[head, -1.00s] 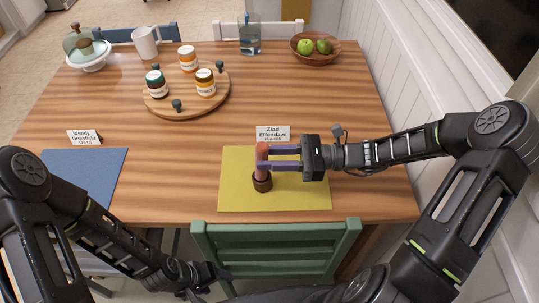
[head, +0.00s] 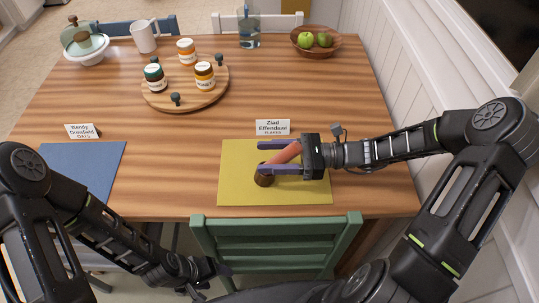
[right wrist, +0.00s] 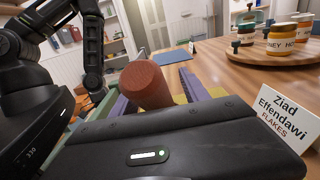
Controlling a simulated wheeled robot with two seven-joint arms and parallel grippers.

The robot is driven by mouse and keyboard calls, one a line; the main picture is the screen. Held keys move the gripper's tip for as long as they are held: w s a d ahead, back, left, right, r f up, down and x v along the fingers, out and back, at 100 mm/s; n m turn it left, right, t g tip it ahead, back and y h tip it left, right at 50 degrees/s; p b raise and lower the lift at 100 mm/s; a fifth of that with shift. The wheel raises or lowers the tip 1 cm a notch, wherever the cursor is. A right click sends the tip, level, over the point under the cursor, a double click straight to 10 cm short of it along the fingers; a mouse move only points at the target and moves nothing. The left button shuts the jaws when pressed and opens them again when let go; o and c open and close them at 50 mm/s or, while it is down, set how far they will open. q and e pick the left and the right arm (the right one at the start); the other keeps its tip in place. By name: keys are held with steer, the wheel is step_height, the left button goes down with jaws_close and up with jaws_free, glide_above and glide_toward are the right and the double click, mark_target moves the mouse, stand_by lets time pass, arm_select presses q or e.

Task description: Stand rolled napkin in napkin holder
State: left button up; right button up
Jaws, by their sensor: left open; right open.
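The rolled napkin (head: 284,154), a reddish roll, leans to the right with its lower end at the small dark brown napkin holder (head: 263,180) on the yellow placemat (head: 240,195). The holder also looks tilted, though a finger partly hides it. My right gripper (head: 263,158) is open, with its purple fingers on either side of the napkin. In the right wrist view the napkin's round end (right wrist: 148,80) leans toward the gripper's palm, between the spread fingers. My left gripper (head: 212,270) is open and empty, low in front of the table beside the green chair.
A name card (head: 272,127) stands behind the yellow mat. A blue placemat (head: 85,165) lies at left. A round wooden tray (head: 190,99) with several jars, a mug (head: 144,36), a glass (head: 249,30) and an apple bowl (head: 316,43) stand farther back. A green chair (head: 275,230) is in front.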

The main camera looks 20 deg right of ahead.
steer(key=v, duration=0.7)
steer(key=shift+d+b, duration=0.4)
steer(key=shift+b, duration=0.05)
stand_by(1.0)
